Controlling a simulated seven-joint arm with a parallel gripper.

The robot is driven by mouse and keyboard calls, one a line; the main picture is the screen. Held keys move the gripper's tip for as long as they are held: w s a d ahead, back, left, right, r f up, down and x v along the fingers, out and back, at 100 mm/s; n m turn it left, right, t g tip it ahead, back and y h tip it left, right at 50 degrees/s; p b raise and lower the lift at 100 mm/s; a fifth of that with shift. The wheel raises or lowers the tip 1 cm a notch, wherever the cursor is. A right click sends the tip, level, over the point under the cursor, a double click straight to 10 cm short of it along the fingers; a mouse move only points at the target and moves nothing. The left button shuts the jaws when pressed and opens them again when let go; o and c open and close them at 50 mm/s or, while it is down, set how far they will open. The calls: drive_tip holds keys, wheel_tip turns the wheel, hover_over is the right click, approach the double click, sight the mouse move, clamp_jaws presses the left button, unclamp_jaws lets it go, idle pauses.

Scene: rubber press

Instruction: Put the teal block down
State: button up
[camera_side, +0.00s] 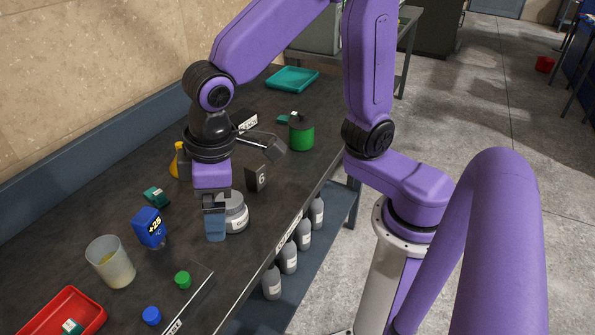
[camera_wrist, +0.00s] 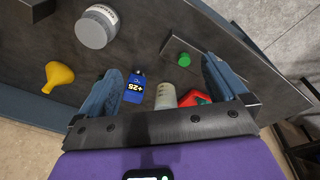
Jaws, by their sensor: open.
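One teal block (camera_side: 156,197) with a white label lies on the bench near the back edge, left of my gripper. Another teal block (camera_side: 72,326) lies in the red tray (camera_side: 88,306) at the near left. A third small teal piece (camera_side: 287,119) lies farther back, partly hidden by the green tin.
A blue +25 bottle (camera_side: 149,229), a beaker (camera_side: 111,263), a green cap (camera_side: 182,280) and a blue cap (camera_side: 152,316) stand nearer. The green tin (camera_side: 301,134) and teal tray (camera_side: 292,79) are farther back.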

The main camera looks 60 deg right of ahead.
drive_tip(key=s+d+f+n+g, duration=0.1)
drive_tip(key=s+d+n, duration=0.3)
drive_tip(key=s+d, duration=0.9)
drive_tip(key=d, duration=0.3)
drive_tip(key=shift+f+n+g, duration=0.3)
